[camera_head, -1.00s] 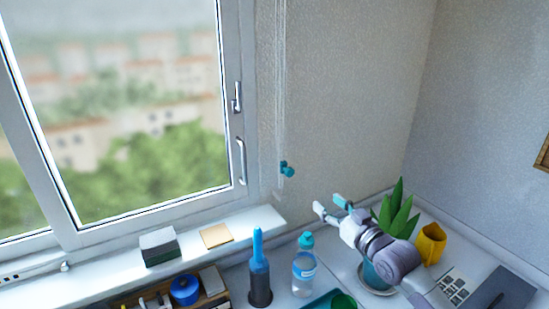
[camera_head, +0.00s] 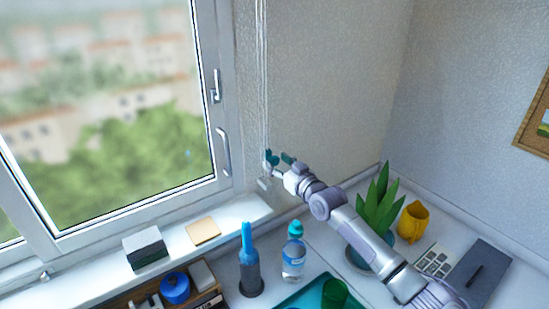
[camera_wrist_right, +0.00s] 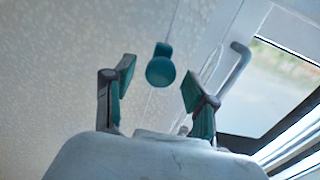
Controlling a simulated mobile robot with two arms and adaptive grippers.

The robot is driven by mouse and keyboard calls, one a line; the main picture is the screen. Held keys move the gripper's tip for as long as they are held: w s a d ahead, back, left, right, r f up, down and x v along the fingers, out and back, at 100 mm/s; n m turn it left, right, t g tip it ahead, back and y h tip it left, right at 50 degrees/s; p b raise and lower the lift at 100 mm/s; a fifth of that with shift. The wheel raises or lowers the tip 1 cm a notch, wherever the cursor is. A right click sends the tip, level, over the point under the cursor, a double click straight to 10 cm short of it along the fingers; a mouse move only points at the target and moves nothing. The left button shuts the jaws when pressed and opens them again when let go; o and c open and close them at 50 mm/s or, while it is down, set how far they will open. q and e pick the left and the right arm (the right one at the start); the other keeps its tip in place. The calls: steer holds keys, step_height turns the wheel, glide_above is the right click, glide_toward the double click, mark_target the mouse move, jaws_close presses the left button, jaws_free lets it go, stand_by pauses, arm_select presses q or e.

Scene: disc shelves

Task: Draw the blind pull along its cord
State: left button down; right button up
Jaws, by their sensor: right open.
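The teal blind pull (camera_head: 271,157) hangs on its thin pale cord (camera_head: 263,80) against the wall, right of the window. In the right wrist view the pull (camera_wrist_right: 160,70) shows as a round knob between the two fingers in the picture. My right gripper (camera_head: 277,170) is open at the pull, its teal-padded fingers apart. In the wrist view its fingers (camera_wrist_right: 158,82) stand to either side, with visible gaps to the knob. Whether the knob lies between the pads in depth I cannot tell. My left gripper is not in view.
The window handle (camera_head: 223,152) is left of the pull.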

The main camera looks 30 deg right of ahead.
steer(key=shift+w+a, duration=0.1)
steer(key=shift+w, duration=0.75)
jaws_close()
